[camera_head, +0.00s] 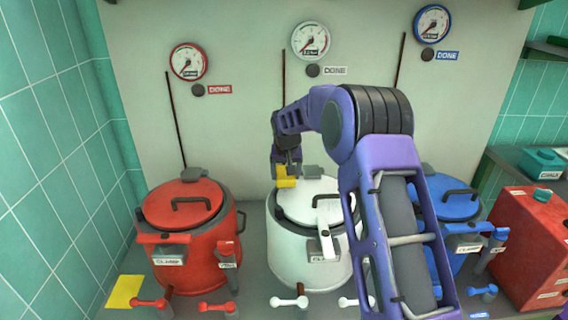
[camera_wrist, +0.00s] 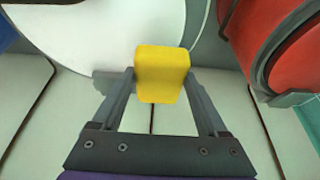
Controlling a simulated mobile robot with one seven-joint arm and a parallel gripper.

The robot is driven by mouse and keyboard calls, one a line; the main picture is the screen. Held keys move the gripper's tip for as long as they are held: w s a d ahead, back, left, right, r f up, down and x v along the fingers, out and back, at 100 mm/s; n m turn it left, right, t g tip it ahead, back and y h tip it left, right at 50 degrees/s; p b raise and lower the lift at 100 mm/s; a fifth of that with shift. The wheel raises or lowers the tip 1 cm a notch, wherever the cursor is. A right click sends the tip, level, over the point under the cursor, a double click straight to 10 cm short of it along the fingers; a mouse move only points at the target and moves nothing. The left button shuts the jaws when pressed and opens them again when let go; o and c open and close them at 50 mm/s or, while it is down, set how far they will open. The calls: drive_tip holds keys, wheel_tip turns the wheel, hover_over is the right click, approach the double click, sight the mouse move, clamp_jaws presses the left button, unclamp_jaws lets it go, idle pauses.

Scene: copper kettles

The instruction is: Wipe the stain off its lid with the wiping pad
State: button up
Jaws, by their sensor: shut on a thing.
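The yellow wiping pad (camera_head: 286,182) is held in my gripper (camera_head: 287,170). In the wrist view the pad (camera_wrist: 162,72) sits between the two fingers, and they are shut on it. The pad is at the back left edge of the white kettle's lid (camera_head: 318,202). That lid also shows in the wrist view (camera_wrist: 105,30); whether the pad touches it I cannot tell. My arm hides part of the white kettle's right side. I make out no stain on the visible parts of the lids.
A red kettle (camera_head: 192,249) stands left of the white kettle, a blue kettle (camera_head: 455,207) right of it. Gauges (camera_head: 310,41) hang on the back wall. A flat yellow square (camera_head: 125,291) lies front left. A red box (camera_head: 530,240) stands at the right.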

drive_tip(key=shift+r+p, duration=0.65)
drive_tip(key=shift+r, duration=1.5)
